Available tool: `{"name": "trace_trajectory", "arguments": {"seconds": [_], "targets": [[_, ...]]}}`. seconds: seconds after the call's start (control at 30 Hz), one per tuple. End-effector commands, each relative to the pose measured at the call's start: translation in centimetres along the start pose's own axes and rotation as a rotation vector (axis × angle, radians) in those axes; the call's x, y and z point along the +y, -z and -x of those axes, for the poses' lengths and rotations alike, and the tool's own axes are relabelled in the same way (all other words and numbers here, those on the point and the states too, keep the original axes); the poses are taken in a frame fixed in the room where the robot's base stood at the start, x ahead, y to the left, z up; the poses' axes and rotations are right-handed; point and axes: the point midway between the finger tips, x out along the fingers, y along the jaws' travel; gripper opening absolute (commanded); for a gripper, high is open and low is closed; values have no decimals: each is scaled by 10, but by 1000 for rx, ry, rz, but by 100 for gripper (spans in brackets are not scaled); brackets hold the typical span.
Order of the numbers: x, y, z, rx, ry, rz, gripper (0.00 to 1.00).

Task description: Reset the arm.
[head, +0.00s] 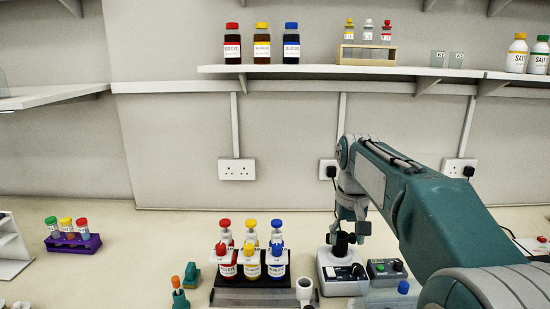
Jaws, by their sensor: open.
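My arm reaches in from the lower right of the head view and bends down at its far end. My gripper (348,227) is open and points down over the bench. It is above a small white device with a black top (342,270), and its fingers are close to the device's dark upper part. I cannot tell whether they touch it. No object is visibly held between the fingers.
A rack of red, yellow and blue bottles (250,264) stands left of my gripper, near a white upright tube (304,291). A green control box (386,268) is just right. A purple tube rack (73,243) sits far left. A shelf (340,71) with bottles runs above.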

Motion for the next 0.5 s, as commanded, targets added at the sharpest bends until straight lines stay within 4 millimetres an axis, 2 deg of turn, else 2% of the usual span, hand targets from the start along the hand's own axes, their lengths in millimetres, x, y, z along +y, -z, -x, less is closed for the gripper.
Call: {"name": "trace_trajectory", "arguments": {"seconds": [0.2, 0.5], "targets": [[0, -41, 12, 71, 0, 0, 66], [0, -96, 16, 167, 0, 0, 66]]}}
